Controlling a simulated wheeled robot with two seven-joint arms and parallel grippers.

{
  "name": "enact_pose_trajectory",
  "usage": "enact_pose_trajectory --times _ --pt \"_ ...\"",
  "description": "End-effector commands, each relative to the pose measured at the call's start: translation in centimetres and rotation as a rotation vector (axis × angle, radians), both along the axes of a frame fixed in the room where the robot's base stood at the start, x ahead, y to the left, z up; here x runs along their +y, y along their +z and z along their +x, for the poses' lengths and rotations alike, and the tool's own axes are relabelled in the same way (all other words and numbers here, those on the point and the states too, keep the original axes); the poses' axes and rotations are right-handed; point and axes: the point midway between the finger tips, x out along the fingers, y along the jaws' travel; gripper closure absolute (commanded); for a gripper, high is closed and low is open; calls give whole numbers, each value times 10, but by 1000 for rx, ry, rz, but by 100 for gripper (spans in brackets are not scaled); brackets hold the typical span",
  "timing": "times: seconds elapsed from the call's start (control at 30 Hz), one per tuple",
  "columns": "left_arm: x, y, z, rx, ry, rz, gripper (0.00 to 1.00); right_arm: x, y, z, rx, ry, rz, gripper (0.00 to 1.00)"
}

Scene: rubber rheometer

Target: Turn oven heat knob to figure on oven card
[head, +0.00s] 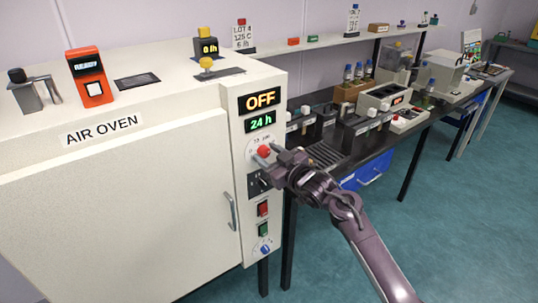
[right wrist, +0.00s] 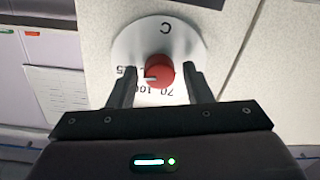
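The oven heat knob (head: 263,152) is red and sits on a round white dial on the air oven's (head: 130,185) right-hand panel. In the right wrist view the knob (right wrist: 159,70) has a white pointer mark at its lower left, and the dial figures appear upside down. My right gripper (head: 270,156) is at the dial; in the wrist view its fingers (right wrist: 160,80) stand on either side of the knob, with gaps showing. My left gripper is out of view.
The oven display (head: 262,101) reads OFF, with 24 h below it. A black switch and red and green buttons (head: 263,209) lie below the dial. A bench (head: 410,125) with instruments stands at the right.

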Motion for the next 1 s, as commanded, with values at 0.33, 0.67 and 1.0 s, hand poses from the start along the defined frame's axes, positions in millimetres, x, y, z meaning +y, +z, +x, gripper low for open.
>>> enact_pose_trajectory --times 0.33,0.67,1.0 --pt "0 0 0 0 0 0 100 -1 1 -1 -2 -1 -1 48" --pt "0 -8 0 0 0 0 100 -27 -1 -33 -2 -2 -1 48" --pt "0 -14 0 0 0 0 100 -48 1 -60 -2 -1 0 48"
